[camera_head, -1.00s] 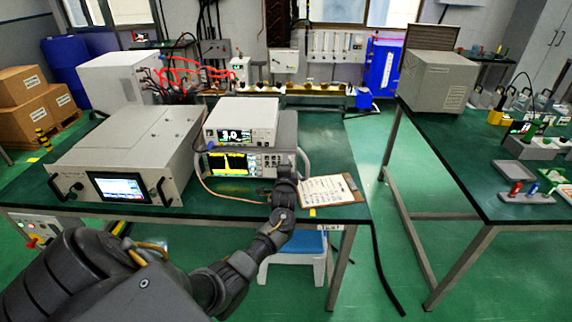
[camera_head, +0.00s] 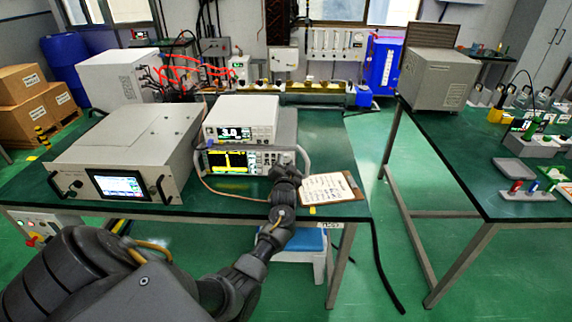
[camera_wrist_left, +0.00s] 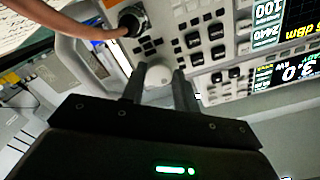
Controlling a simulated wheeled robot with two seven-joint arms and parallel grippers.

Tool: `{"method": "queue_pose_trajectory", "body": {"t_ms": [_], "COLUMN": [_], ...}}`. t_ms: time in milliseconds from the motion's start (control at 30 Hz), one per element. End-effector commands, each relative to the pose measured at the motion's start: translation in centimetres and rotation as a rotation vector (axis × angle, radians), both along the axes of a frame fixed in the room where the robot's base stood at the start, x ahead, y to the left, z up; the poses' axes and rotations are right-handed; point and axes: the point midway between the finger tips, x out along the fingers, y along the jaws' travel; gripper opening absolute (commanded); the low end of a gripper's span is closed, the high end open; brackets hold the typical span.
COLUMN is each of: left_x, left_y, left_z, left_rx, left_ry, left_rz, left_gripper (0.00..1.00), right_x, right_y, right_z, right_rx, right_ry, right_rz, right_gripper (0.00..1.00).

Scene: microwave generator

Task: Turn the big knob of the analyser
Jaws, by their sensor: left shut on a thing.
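The analyser (camera_head: 233,162) is the lower of two stacked instruments on the green table, with a yellow trace on its screen. My left arm reaches its right side, where the gripper and wrist hide part of the front in the head view. In the left wrist view the pale round big knob (camera_wrist_left: 158,74) sits between the two dark fingers of my left gripper (camera_wrist_left: 157,83). The gripper is shut on the knob, one finger on each side. My right gripper is not in view.
A white meter (camera_head: 241,118) stands on the analyser. A larger cased unit (camera_head: 120,155) stands to the left. A clipboard (camera_head: 328,187) lies right of the gripper. A brown cable (camera_wrist_left: 60,22) ends at a round connector (camera_wrist_left: 132,20) on the analyser's front.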

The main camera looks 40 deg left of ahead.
Motion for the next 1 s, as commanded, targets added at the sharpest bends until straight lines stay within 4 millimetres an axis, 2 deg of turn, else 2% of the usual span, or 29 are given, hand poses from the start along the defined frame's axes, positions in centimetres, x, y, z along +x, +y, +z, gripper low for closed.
{"method": "queue_pose_trajectory", "body": {"t_ms": [400,967,1000], "left_x": [0.04,0.03,0.03], "left_y": [-0.08,-0.05,-0.05], "left_z": [-0.05,-0.04,-0.04], "left_rx": [-0.155,-0.179,-0.179], "left_ry": [-0.118,-0.136,-0.136], "left_rz": [0.000,0.000,0.000], "left_gripper": [0.07,0.07,0.31], "right_x": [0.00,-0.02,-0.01], "right_y": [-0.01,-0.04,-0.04], "right_z": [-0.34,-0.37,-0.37], "right_rx": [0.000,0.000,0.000], "right_ry": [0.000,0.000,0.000], "right_rz": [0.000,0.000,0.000], "right_gripper": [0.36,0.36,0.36]}}
